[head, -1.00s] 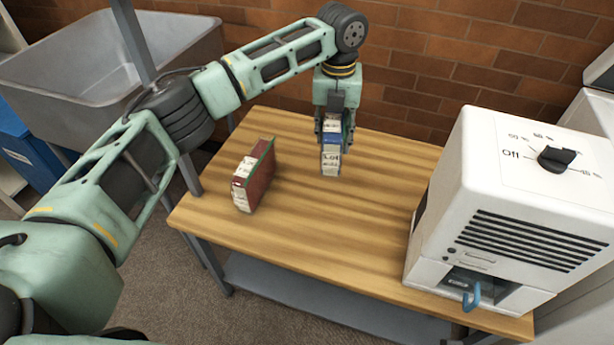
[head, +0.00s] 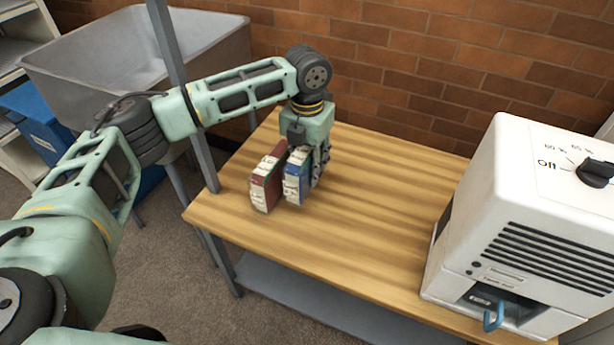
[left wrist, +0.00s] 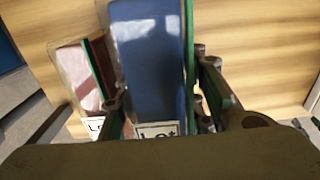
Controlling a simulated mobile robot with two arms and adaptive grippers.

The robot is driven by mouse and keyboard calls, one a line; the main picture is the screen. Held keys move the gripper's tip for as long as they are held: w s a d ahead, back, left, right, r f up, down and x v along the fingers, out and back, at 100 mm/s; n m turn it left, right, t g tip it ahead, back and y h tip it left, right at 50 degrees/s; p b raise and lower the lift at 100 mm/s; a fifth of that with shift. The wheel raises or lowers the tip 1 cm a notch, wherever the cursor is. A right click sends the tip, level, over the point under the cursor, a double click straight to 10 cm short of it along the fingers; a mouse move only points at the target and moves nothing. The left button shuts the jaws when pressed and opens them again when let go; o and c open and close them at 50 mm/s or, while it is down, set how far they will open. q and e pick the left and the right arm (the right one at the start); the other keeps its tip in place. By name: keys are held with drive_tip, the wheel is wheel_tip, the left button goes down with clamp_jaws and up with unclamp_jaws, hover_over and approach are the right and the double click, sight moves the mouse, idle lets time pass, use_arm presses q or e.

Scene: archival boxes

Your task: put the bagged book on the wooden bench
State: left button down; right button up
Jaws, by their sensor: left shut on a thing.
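My left gripper (head: 307,163) is shut on a blue bagged book (head: 293,184) with a white "Lot" label, held upright over the left part of the wooden bench (head: 370,215). I cannot tell whether its lower edge touches the bench top. A dark red bagged book (head: 265,186) stands upright on the bench just left of the blue one. In the left wrist view, the blue book (left wrist: 153,60) sits between the fingers and the red book (left wrist: 78,72) is to its left, with a narrow gap. My right gripper is not in view.
A white machine (head: 530,235) with a dial, vents and a blue hook stands at the bench's right end. A grey post (head: 180,90) rises at the left edge, before a grey basin (head: 100,75). A brick wall (head: 400,60) is behind. The middle of the bench is clear.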

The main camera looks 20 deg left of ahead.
sight(307, 147)
use_arm(q)
wheel_tip(307, 147, down, 4)
drive_tip(key=shift+f+b, duration=0.1)
drive_tip(key=shift+b, duration=0.55)
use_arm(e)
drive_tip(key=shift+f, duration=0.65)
use_arm(q)
drive_tip(key=c, duration=1.4)
unclamp_jaws()
wheel_tip(307, 147, up, 7)
drive_tip(key=shift+r+p, duration=0.2)
drive_tip(key=shift+p, duration=0.95)
wheel_tip(307, 147, up, 4)
drive_tip(key=shift+f+p, duration=0.15)
drive_tip(key=shift+p, duration=0.3)
drive_tip(key=shift+r, duration=0.6)
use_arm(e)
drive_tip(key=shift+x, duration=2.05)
